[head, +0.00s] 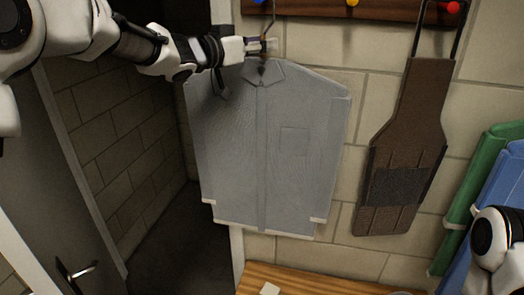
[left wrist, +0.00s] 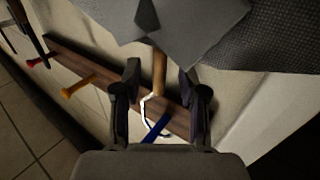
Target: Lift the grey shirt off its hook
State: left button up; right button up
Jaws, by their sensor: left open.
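The grey shirt (head: 240,150) hangs on a hanger against the block wall; its collar also shows at the top of the left wrist view (left wrist: 215,65). The hanger's metal hook (head: 273,18) rises from the collar towards the blue hook (head: 258,2). In the left wrist view the blue hook (left wrist: 157,129) lies beyond the fingers, beside the pale curved wire. My left gripper (head: 268,45) is open at the collar, with the hanger's brown neck (left wrist: 160,72) between its fingers; I cannot tell whether they touch it. My right gripper is out of view.
The brown hook rack (head: 400,12) also bears a yellow hook (head: 352,2) and a red hook (head: 453,7). A brown apron-like item (head: 408,140) hangs right of the shirt. Green (head: 480,185) and blue (head: 500,170) cloths hang further right. A wooden surface (head: 310,282) is below; a door (head: 60,200) is left.

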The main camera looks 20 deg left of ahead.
pick_arm(q)
jog(key=shift+w+d+f, duration=0.15)
jog(key=shift+w+d, duration=0.25)
jog(key=shift+w, duration=0.15)
jog(key=shift+s+a, duration=0.25)
jog(key=shift+s, duration=0.1)
grip_shut()
jog(key=shift+w, duration=0.1)
jog(key=shift+w+d, duration=0.1)
